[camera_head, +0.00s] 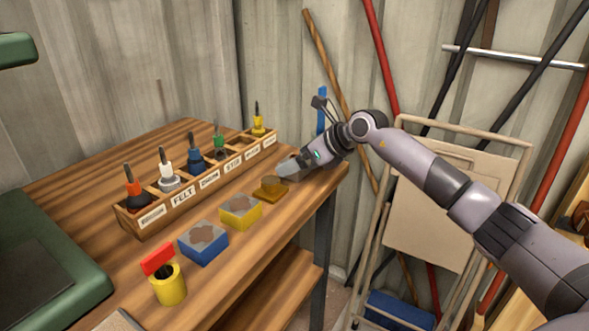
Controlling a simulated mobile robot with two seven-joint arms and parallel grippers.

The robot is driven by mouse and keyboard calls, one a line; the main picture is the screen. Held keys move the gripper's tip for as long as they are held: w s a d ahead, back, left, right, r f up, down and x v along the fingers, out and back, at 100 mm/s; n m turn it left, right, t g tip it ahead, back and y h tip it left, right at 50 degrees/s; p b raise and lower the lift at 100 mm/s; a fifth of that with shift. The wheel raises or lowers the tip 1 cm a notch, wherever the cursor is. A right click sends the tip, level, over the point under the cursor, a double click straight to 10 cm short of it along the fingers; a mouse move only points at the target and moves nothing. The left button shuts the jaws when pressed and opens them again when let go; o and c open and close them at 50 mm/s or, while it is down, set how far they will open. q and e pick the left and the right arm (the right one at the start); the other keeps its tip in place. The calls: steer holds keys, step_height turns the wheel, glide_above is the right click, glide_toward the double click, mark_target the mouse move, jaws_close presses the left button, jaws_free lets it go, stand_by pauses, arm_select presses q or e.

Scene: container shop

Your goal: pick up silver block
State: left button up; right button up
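A silver-grey block (288,169) is near the far right corner of the wooden workbench, just behind a brownish-yellow block (269,189). My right gripper (300,164) reaches in from the right, with its fingers at the silver block's right side. The fingers are small and partly hidden, so I cannot tell whether they are closed on the block or only beside it. I also cannot tell whether the block rests on the bench or is slightly raised. My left gripper is not in view.
The wooden workbench (85,180) holds a labelled rack (150,218) with several coloured-handled tools. Along the front are a blue block (205,253), a yellow block (240,222) and a yellow cylinder with a red top (170,290). A green machine (85,272) stands at left.

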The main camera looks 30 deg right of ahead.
steer(key=shift+w+a+f, duration=0.25)
steer(key=shift+w+f, duration=0.1)
steer(key=shift+w, duration=0.1)
steer(key=shift+r, duration=0.1)
steer(key=c, duration=1.3)
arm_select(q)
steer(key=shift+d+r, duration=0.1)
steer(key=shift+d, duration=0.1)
arm_select(e)
steer(key=shift+r, duration=0.1)
